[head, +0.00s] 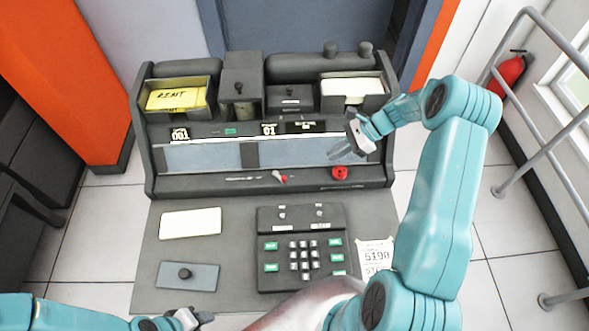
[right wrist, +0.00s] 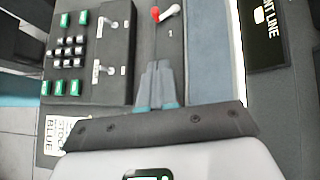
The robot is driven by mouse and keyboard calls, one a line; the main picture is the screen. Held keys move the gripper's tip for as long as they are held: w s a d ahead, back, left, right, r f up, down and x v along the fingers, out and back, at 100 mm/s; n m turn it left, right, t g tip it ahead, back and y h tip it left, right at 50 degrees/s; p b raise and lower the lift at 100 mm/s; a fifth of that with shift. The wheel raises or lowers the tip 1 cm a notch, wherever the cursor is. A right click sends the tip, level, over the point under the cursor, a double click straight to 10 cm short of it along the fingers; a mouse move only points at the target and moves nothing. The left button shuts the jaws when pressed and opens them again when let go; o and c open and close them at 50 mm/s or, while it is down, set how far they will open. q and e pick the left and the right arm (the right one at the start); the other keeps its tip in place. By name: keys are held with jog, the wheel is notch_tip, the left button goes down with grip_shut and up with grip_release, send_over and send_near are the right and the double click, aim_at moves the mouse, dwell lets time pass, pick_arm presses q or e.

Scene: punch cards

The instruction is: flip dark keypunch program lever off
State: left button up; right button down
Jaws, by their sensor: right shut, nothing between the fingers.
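The dark keypunch (head: 160,180) fills the middle of the head view. A small lever with a red and pale tip (head: 279,177) sits on its front strip, left of a round red knob (head: 340,173). The lever also shows in the right wrist view (right wrist: 168,13), at the top, beyond my fingertips. I cannot read its position label. My right gripper (head: 342,152) is shut and empty, above the strip near the red knob, right of the lever and apart from it. It also shows in the right wrist view (right wrist: 157,72). My left gripper (head: 200,318) is low at the bottom edge; its jaws are unclear.
A keypad (head: 301,255) with two small toggles above it stands on the desk. A blank card (head: 190,223), a grey plate with a knob (head: 188,276) and a printed note (head: 376,255) lie around it. Card trays (head: 352,95) stand at the back. A railing (head: 510,185) is at right.

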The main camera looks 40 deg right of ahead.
jog(key=b, duration=0.3)
send_near(286, 181)
notch_tip(286, 181, down, 4)
jog(key=shift+w+d+r, duration=0.1)
jog(key=shift+w+r, duration=0.05)
jog(key=a, duration=0.1)
jog(key=w+a, duration=0.1)
jog(key=a, duration=0.1)
jog(key=shift+w+p, duration=0.2)
jog(key=shift+p, duration=0.15)
jog(key=shift+w+a, duration=0.15)
jog(key=shift+a, duration=0.3)
jog(key=shift+a+m+t, duration=0.15)
jog(key=shift+m+t, duration=0.15)
